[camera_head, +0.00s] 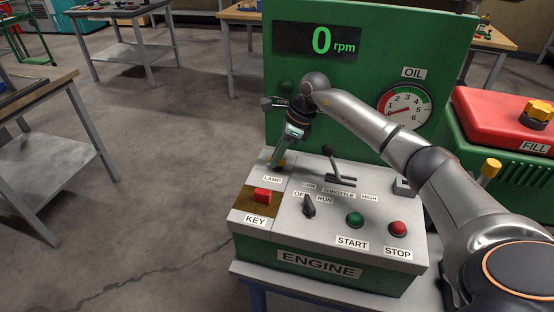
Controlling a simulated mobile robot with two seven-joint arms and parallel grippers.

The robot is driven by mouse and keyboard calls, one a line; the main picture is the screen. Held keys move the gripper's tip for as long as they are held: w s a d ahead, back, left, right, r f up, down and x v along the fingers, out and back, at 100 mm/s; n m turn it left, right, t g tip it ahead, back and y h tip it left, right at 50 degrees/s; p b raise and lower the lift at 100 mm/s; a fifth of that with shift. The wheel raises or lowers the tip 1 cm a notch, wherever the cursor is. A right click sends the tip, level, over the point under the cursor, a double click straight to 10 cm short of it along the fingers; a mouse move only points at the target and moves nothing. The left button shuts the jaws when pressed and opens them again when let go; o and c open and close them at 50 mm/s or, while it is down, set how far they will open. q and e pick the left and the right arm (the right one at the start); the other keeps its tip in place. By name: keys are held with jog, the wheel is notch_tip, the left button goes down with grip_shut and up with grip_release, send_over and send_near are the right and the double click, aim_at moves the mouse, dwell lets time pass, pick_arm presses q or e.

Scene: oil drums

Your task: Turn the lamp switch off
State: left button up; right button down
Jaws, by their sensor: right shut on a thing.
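The lamp switch (281,163) is at the back left of the engine control box (345,228), behind the LAMP label. Only a small orange-yellow part of it shows by the fingers. My right gripper (277,162) reaches down over it from above, its fingers shut on the switch. The fingers hide most of the switch, so I cannot tell its position. My left gripper is not in view.
A black throttle lever (331,159) stands just right of the gripper. A red key piece (263,195), an OFF/RUN knob (309,206), a green START button (355,219) and a red STOP button (397,228) are on the box. The green panel (390,60) rises behind.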

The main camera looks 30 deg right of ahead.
jog(key=shift+n+g+y+b, duration=0.3)
jog(key=shift+n+g+b, duration=0.3)
jog(key=shift+n, duration=1.1)
jog(key=c, duration=0.9)
grip_release()
